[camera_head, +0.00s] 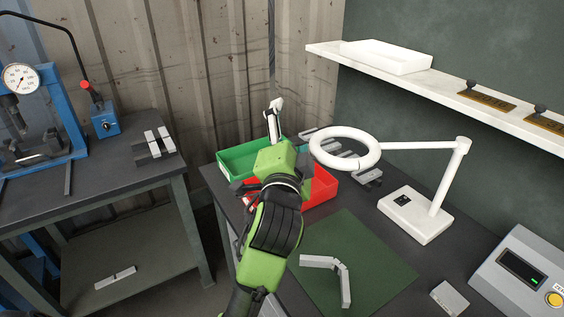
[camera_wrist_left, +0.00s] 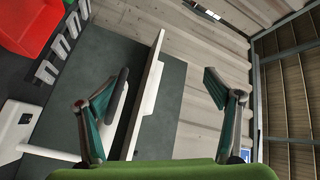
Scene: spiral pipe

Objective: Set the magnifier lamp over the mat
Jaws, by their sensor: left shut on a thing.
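The white magnifier lamp stands on the dark bench, its ring (camera_head: 345,147) beside the bins and its base (camera_head: 415,215) right of the green mat (camera_head: 375,270). The lamp base (camera_wrist_left: 15,125) shows at that view's left edge. My right gripper is not in view.
A green bin (camera_head: 240,157) and a red bin (camera_head: 322,188) sit left of the lamp. A grey device (camera_head: 520,275) stands at right. A white shelf (camera_head: 450,95) overhangs the bench.

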